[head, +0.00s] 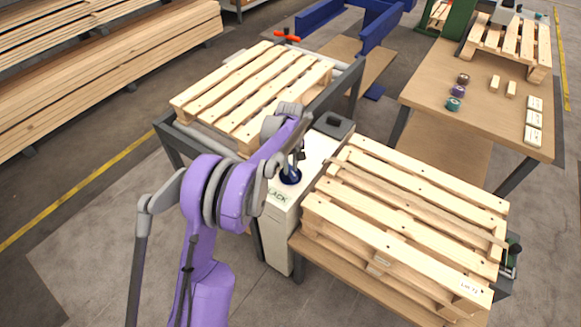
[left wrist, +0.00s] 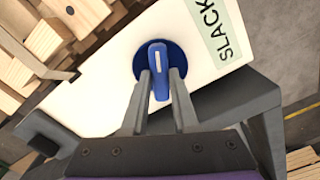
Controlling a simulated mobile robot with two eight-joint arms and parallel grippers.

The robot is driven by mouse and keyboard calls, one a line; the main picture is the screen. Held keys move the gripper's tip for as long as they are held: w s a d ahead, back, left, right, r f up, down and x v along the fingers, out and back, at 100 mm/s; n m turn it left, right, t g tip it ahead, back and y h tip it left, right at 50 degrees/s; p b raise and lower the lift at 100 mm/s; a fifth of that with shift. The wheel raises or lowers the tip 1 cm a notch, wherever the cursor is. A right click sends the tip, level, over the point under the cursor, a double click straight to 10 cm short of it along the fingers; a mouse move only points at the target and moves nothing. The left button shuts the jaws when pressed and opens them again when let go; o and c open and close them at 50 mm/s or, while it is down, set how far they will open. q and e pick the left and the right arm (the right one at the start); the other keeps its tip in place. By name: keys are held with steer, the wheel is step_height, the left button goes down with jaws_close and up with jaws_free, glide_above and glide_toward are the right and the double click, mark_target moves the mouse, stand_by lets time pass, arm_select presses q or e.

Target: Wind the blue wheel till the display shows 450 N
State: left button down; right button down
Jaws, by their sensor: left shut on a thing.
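The blue wheel (head: 290,177) is on the pale top of a narrow cabinet (head: 277,237) between two pallet stations. In the left wrist view the wheel (left wrist: 176,53) is a dark blue disc with a raised bright blue grip bar (left wrist: 158,58) marked by a white line. My left gripper (head: 293,163) reaches down to it from above. In the left wrist view my left gripper (left wrist: 161,72) has one finger on each side of the bar, shut on it. A green label (left wrist: 226,33) beside the wheel reads SLACK. I see no readable display. My right gripper is out of view.
A dark grey box (head: 333,125) stands at the cabinet's far end. A pallet (head: 250,84) lies on a frame behind and left. Stacked pallets (head: 408,200) stand close on the right. A wooden bench (head: 490,112) with small parts is farther right.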

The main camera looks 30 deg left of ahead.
mark_target(290, 169)
arm_select(q)
steer(key=m, duration=0.6)
steer(key=shift+b, duration=0.35)
stand_by(0.4)
steer(key=c, duration=0.7)
jaws_free()
steer(key=shift+r, duration=0.1)
step_height(290, 169, up, 11)
steer(key=shift+f+p, duration=0.15)
steer(key=shift+p, duration=0.35)
